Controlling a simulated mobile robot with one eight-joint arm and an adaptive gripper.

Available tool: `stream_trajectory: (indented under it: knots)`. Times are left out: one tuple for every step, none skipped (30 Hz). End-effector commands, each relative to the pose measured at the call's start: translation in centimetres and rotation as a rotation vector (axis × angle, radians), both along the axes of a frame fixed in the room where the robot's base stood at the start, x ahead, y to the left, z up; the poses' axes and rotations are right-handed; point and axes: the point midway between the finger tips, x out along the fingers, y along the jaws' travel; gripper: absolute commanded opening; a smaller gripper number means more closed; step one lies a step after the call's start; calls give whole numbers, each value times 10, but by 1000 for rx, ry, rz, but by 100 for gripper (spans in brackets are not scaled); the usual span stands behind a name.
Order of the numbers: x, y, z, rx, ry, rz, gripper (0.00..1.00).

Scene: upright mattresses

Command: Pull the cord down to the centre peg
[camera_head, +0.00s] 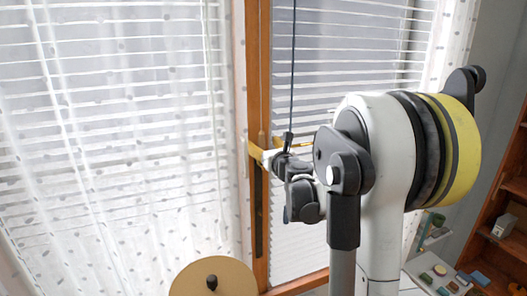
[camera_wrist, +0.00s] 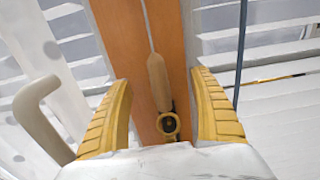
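A thin pale cord (camera_wrist: 147,25) hangs down the wooden window post and ends in a tan wooden pull (camera_wrist: 157,80). A round brass fitting (camera_wrist: 168,124) shows at the pull's lower end; I cannot tell whether it is the peg or part of the pull. In the wrist view my gripper (camera_wrist: 161,80) has its yellow fingers apart, one each side of the pull, with gaps on both sides. In the head view my gripper (camera_head: 262,154) is at the wooden post (camera_head: 258,60), and my arm hides part of it.
White slatted blinds (camera_head: 340,70) and a dotted sheer curtain (camera_head: 110,130) flank the post. A dark vertical rod or line (camera_head: 293,60) hangs right of the post. Wooden shelves (camera_head: 490,240) stand at right.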

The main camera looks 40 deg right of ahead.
Motion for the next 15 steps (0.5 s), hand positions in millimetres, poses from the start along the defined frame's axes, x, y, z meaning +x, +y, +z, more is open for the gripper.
stream_trajectory:
  knots:
    - [0, 0, 0, 0, 0, 0, 61]
    - [0, 0, 0, 0, 0, 0, 52]
    - [0, 0, 0, 0, 0, 0, 40]
    - [0, 0, 0, 0, 0, 0, 30]
    - [0, 0, 0, 0, 0, 0, 21]
    - [0, 0, 0, 0, 0, 0, 9]
    - [0, 0, 0, 0, 0, 0, 0]
    - [0, 0, 0, 0, 0, 0, 0]
    - [0, 0, 0, 0, 0, 0, 0]
    - [0, 0, 0, 0, 0, 0, 0]
    - [0, 0, 0, 0, 0, 0, 0]
    - [0, 0, 0, 0, 0, 0, 0]
    - [0, 0, 0, 0, 0, 0, 0]
    - [0, 0, 0, 0, 0, 0, 0]
    - [0, 0, -1, 0, 0, 0, 0]
